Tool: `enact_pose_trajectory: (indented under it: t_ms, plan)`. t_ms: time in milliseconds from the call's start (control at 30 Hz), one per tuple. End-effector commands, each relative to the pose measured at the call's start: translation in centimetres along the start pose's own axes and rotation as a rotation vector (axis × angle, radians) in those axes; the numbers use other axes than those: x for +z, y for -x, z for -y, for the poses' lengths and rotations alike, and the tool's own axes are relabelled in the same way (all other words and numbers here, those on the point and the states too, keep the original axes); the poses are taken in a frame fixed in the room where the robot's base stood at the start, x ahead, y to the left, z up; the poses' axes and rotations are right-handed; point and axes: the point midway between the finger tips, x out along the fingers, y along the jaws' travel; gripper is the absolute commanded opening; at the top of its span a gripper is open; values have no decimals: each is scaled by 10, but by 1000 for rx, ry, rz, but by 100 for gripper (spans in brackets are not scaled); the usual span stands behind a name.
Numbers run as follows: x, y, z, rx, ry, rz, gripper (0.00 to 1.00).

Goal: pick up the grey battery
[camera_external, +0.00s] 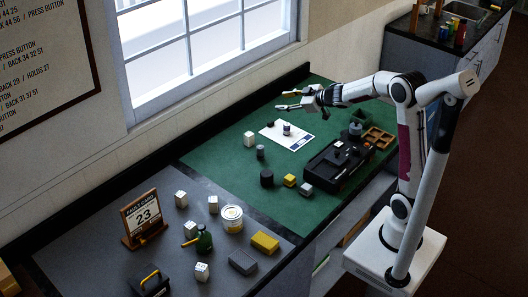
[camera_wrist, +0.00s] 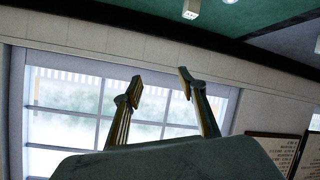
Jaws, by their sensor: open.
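A small upright grey cylinder (camera_external: 260,152), which looks like the grey battery, stands on the green mat near the white cube (camera_external: 249,139). My gripper (camera_external: 281,100) is open and empty, held above the back of the green mat and pointing toward the window. In the wrist view its two fingers (camera_wrist: 160,76) are spread apart with nothing between them. No battery is clearly visible in the wrist view.
A black lever frame (camera_external: 335,165) and a wooden tray (camera_external: 377,138) stand at the right of the mat. A black cylinder (camera_external: 267,178) and a yellow block (camera_external: 290,180) lie nearer the front.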

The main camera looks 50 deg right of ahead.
Motion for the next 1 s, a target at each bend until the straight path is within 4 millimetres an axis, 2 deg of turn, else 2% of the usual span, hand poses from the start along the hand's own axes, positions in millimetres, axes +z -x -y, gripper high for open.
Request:
enact_pose_trajectory:
  t_ms: [200, 500, 800, 1000]
  plan:
    - [18, -36, 17, -132, 18, -56, 41]
    - [54, -66, 53, -350, 10, -122, 41]
    - [100, -74, 93, -586, -35, -167, 41]
    - [119, -71, 109, -685, -63, -181, 41]
